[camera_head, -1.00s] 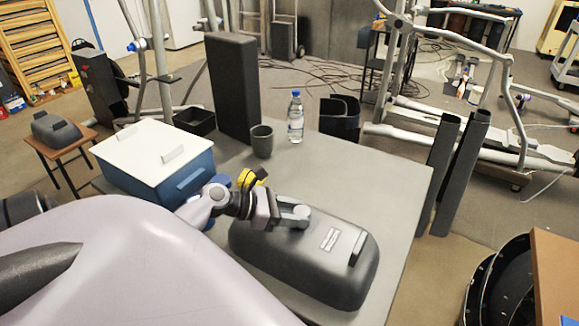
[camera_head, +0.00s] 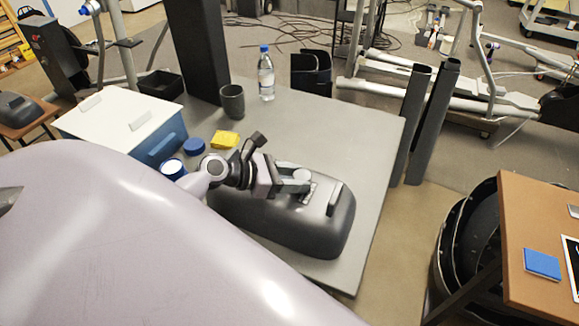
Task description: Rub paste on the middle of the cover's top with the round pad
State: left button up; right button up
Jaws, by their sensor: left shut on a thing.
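The dark grey cover (camera_head: 322,228) lies on the grey table, rounded top up, with a raised handle-like bar (camera_head: 334,198) and pale marks (camera_head: 308,196) on its top. My left gripper (camera_head: 290,181) is over the cover's top, shut on a pale grey rounded piece, seemingly the round pad (camera_head: 297,175). The fingers hide much of the pad, and I cannot tell whether it touches the cover. An open jar with white contents, seemingly the paste (camera_head: 173,168), stands left of my wrist. A blue lid (camera_head: 194,146) lies behind it. My right gripper is not in view.
A blue box with a white top (camera_head: 118,125) stands at the table's left. The table's right side (camera_head: 375,150) is clear.

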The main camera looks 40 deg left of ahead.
pick_arm(q)
jog(key=shift+s+d+f, duration=0.1)
jog(key=shift+s+d, duration=0.05)
jog(key=shift+s, duration=0.7)
jog(key=shift+s+a, duration=0.55)
jog(key=shift+a, duration=1.7)
jog(key=shift+s+a, duration=0.5)
jog(key=shift+a, duration=1.7)
jog(key=shift+s+a, duration=0.55)
jog(key=shift+a, duration=1.7)
jog(key=shift+w+d, duration=0.3)
jog(key=shift+d, duration=1.05)
jog(key=shift+w+d, duration=0.3)
jog(key=shift+d, duration=1)
jog(key=shift+w+d, duration=0.3)
jog(key=shift+d, duration=1.05)
jog(key=shift+w+d, duration=0.25)
jog(key=shift+d, duration=0.65)
jog(key=shift+w+d, duration=0.25)
jog(key=shift+d, duration=0.7)
jog(key=shift+w+d, duration=0.25)
jog(key=shift+d, duration=0.65)
jog(key=shift+r, duration=0.25)
jog(key=shift+r, duration=2.95)
jog(key=shift+r, duration=1.5)
